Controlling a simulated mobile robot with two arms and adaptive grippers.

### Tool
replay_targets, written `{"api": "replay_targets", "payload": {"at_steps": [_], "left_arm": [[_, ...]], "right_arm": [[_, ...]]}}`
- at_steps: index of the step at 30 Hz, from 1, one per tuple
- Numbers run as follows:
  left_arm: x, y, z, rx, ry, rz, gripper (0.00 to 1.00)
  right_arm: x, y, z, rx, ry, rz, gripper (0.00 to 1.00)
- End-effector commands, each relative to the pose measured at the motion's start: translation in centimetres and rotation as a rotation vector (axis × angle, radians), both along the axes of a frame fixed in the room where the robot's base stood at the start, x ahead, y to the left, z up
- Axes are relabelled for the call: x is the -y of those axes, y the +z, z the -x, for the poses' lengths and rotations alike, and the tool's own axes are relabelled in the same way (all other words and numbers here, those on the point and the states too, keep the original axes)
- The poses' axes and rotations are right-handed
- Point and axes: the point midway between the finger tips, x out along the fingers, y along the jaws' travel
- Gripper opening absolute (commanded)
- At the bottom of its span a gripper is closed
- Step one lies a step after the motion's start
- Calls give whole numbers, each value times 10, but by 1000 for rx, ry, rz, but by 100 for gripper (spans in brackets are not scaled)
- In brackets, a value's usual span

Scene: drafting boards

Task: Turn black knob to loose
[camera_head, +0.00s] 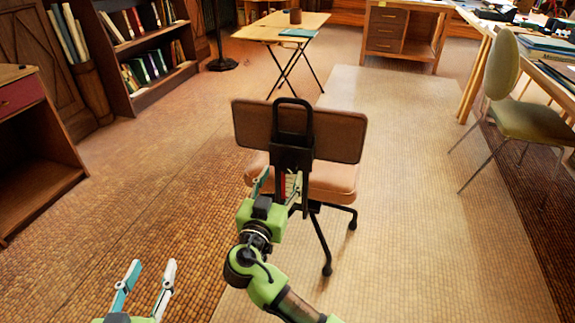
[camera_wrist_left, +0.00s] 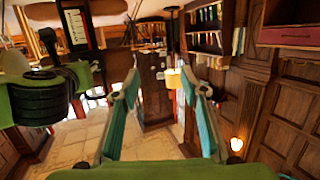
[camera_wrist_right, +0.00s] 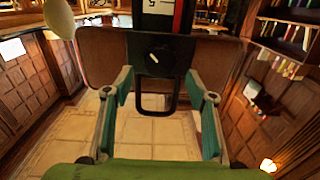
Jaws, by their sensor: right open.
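The office chair's brown backrest (camera_head: 340,136) has a black bracket (camera_head: 292,158) with a loop handle at its centre. In the right wrist view, a round black knob (camera_wrist_right: 159,54) with a small white mark sits on this bracket, beside a red and white scale (camera_wrist_right: 179,15). In the head view the knob cannot be made out. My right gripper (camera_head: 279,178) is open at the bracket's lower part; its fingers (camera_wrist_right: 160,82) stand either side of the knob's line, apart from it in the picture. My left gripper (camera_head: 154,264) is open and empty, low over the floor at left.
The chair's pinkish seat (camera_head: 330,182) and black legs (camera_head: 326,240) are close to my right arm. A green chair (camera_head: 535,118) stands at right, a folding table (camera_head: 270,28) behind, and a bookshelf (camera_head: 150,88) at back left. The floor at left is clear.

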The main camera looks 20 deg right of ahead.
Motion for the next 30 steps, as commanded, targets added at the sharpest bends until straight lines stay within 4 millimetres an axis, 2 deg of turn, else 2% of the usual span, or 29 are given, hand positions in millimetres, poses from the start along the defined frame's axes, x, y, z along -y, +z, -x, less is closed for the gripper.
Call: {"api": "replay_targets", "payload": {"at_steps": [3,9,15,22,23,27,30], "left_arm": [[3,10,-3,52,-4,14,40],[6,27,-6,128,-8,33,40],[7,34,-7,159,-10,41,40],[7,35,-7,161,-10,41,40],[7,35,-7,161,-10,41,40],[7,35,-7,161,-10,41,40],[7,35,-7,161,-10,41,40]], "right_arm": [[14,0,-22,1,-2,3,52],[29,-1,-46,0,0,1,52],[35,-1,-55,-2,0,0,52],[35,-1,-55,-2,1,0,52],[35,-1,-55,-2,1,0,49],[35,-1,-55,-2,1,0,13],[35,-1,-55,-2,1,0,12]]}}
